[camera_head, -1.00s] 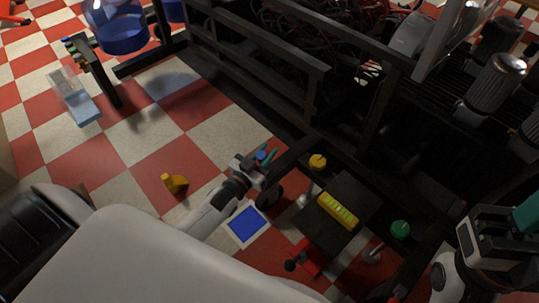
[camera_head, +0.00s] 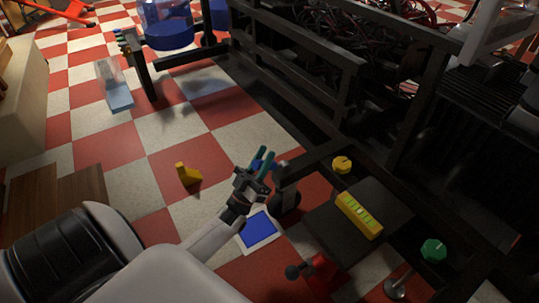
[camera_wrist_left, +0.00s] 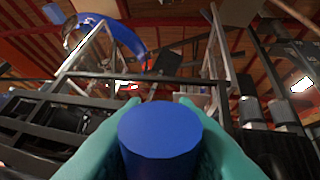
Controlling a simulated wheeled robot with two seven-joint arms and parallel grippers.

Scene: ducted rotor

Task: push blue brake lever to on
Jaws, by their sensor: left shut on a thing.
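The blue brake lever's round knob (camera_wrist_left: 160,138) fills the lower middle of the left wrist view, between my left gripper's teal fingers (camera_wrist_left: 150,112). In the head view my left gripper (camera_head: 258,172) is beside the frame's corner, above the caster. A small blue part of the knob (camera_head: 262,164) shows at its fingers. The gripper is shut on the knob. The lever's shaft and any on mark are hidden or too small to make out. My right gripper is not in view.
A yellow knob (camera_head: 341,165), a yellow box (camera_head: 358,214), a green knob (camera_head: 432,250) and a red lever (camera_head: 320,272) are to the right. A blue-and-white panel (camera_head: 260,229) is below the gripper. A yellow block (camera_head: 188,174) stands on open checkered floor at left.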

